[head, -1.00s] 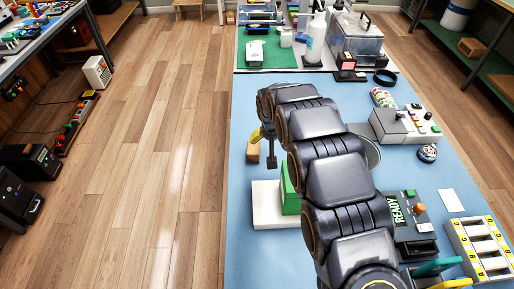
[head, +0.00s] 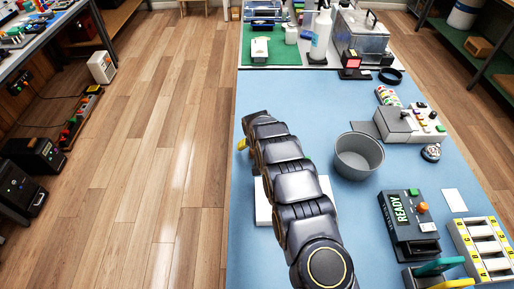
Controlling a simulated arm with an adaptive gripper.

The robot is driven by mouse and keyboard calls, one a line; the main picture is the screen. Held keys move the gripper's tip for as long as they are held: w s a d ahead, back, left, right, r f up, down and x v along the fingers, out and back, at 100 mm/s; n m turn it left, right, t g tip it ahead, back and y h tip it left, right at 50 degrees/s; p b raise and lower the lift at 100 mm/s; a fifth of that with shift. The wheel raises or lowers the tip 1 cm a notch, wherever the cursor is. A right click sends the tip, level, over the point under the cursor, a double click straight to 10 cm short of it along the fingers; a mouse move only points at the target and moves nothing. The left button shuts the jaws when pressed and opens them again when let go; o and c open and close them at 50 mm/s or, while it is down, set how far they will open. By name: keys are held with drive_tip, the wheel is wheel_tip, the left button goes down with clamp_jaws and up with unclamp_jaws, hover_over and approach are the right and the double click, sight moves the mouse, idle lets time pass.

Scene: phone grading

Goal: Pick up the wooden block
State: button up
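The wooden block does not show in the head view now; my arm covers the area where it was. My arm reaches over the blue table from the bottom of the picture to the upper left. Only a small yellow part of my gripper (head: 242,144) shows, near the table's left edge. Its fingertips are hidden behind my arm, so I cannot see whether they hold anything.
A white slab (head: 263,205) lies partly under my arm. A grey bowl (head: 359,157) stands right of it, with a READY device (head: 408,222) and a yellow-marked rack (head: 483,250) nearer. The blue table's (head: 330,100) far middle is clear.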

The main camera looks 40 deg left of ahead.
drive_tip(key=shift+w+a+f, duration=0.15)
drive_tip(key=shift+f, duration=0.4)
drive_tip(key=c, duration=1.2)
drive_tip(key=shift+r, duration=0.1)
